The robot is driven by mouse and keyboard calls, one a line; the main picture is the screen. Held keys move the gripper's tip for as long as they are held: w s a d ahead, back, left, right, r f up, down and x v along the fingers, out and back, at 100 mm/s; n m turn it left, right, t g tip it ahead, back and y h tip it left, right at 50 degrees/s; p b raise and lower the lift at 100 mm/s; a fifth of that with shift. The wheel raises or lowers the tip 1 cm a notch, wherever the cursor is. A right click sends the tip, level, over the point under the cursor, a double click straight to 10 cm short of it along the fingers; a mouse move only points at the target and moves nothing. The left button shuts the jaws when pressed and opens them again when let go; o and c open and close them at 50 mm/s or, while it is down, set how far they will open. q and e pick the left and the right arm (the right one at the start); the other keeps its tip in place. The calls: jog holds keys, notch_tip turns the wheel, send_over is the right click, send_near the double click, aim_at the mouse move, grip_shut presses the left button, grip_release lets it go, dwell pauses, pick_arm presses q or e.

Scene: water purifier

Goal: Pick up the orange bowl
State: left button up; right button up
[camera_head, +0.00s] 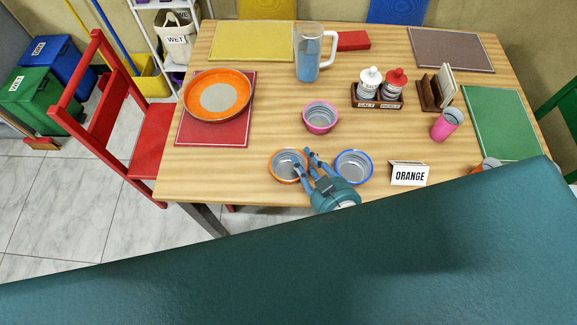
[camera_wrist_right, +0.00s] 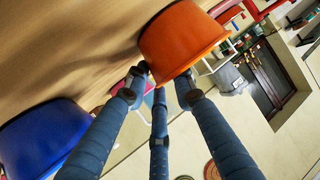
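The orange bowl (camera_head: 275,172) stands upright near the table's front edge in the head view. It fills the top middle of the right wrist view (camera_wrist_right: 180,40). My right gripper (camera_head: 308,163) is at the bowl's right side, between it and the blue bowl (camera_head: 369,167). In the right wrist view, its three fingers (camera_wrist_right: 160,88) are spread, with their tips close to the orange bowl's edge. Whether they touch it is unclear. My left gripper is not in view.
The blue bowl also shows at left in the right wrist view (camera_wrist_right: 42,140). A pink bowl (camera_head: 320,127) stands behind the gripper. An ORANGE sign (camera_head: 409,175) is to the right. A large teal surface covers the head view's foreground. Bare wood lies left of the orange bowl.

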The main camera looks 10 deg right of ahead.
grip_shut()
jog(key=shift+r, duration=0.1)
jog(key=shift+r, duration=0.15)
notch_tip(320, 180, up, 19)
jog(key=p, duration=0.4)
jog(key=shift+r, duration=0.2)
